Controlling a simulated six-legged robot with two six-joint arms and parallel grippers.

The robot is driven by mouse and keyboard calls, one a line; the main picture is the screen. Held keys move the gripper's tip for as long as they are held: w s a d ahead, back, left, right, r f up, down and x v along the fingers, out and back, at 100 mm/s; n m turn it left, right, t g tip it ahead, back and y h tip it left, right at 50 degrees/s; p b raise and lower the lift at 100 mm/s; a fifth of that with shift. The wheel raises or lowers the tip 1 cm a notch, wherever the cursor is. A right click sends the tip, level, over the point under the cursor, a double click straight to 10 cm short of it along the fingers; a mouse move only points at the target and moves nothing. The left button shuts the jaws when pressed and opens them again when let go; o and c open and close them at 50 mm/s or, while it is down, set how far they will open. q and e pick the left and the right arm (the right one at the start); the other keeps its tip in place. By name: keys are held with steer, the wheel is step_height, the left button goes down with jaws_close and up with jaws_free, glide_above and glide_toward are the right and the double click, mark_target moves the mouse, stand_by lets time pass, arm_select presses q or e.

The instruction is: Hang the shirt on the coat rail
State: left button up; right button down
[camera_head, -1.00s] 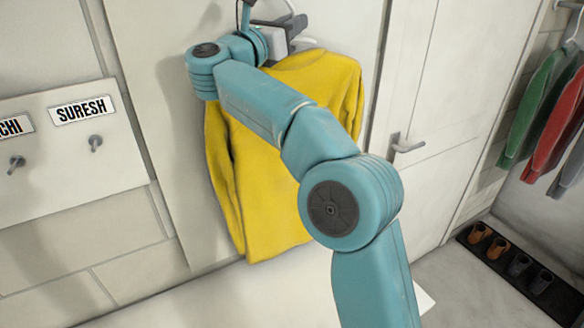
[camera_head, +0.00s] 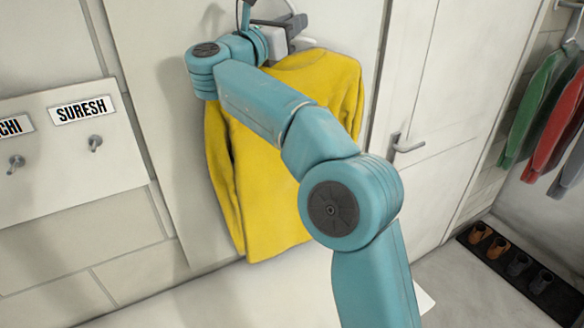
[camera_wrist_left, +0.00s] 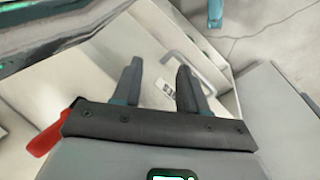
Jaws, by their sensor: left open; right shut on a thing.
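The yellow shirt (camera_head: 265,195) hangs on a pale hanger (camera_head: 303,41) in front of a light panel in the head view. My right gripper (camera_head: 291,24) is shut at the hanger's top, above the shirt's collar. My right arm crosses in front of the shirt and hides part of it. The coat rail (camera_head: 566,4) shows only partly at the top right corner, well to the right of the shirt. My left gripper (camera_wrist_left: 160,85) is open and empty in the left wrist view, and it is not in the head view.
A door with a handle (camera_head: 407,145) stands between. A board with pegs and a SURESH label (camera_head: 82,109) is at left.

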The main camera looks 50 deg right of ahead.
mark_target(290, 7)
steer(key=shift+r, duration=0.2)
steer(key=shift+r+p, duration=1.1)
steer(key=shift+r, duration=0.3)
steer(key=shift+a, duration=0.1)
steer(key=shift+w+a, duration=0.25)
steer(key=shift+a, duration=0.45)
steer(key=shift+w+a, duration=0.2)
steer(key=shift+a, duration=0.5)
steer(key=shift+w+a, duration=0.25)
steer(key=shift+a, duration=0.45)
steer(key=shift+w+a+p, duration=0.1)
steer(key=shift+w+a, duration=0.1)
steer(key=shift+a, duration=0.5)
steer(key=shift+w+a+p, duration=0.1)
steer(key=shift+w+a, duration=0.15)
steer(key=shift+a, duration=0.45)
steer(key=shift+w+a+p, duration=0.1)
steer(key=shift+w+a, duration=0.1)
steer(key=shift+a, duration=0.5)
steer(key=shift+f, duration=0.1)
